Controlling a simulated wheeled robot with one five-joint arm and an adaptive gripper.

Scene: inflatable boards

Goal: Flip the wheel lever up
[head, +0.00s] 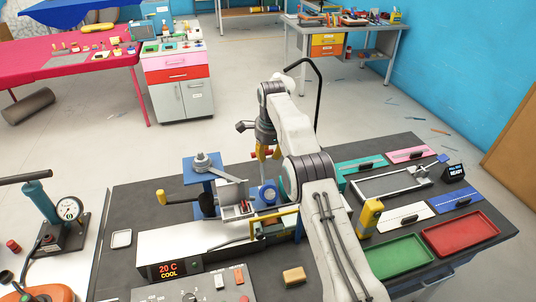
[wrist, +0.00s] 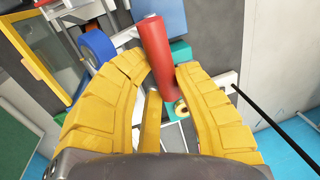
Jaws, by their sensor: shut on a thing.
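A red cylindrical lever handle (wrist: 158,50) runs between the yellow fingers of my gripper (wrist: 163,85) in the wrist view. The fingers are closed on it from both sides, and its lower end is partly hidden between them. In the head view my gripper (head: 263,154) points down above the apparatus at the middle of the black-topped bench. A blue wheel (head: 268,193) is just below it there. The blue wheel (wrist: 96,45) also shows left of the handle in the wrist view, apart from the fingers. The lever's pivot is not clear.
A yellow-framed opening (wrist: 42,52) lies left of the wheel. A blue stand (head: 200,172) and a white box with a red display (head: 168,268) stand close on the left. Green (head: 398,256) and red (head: 461,234) trays are to the right.

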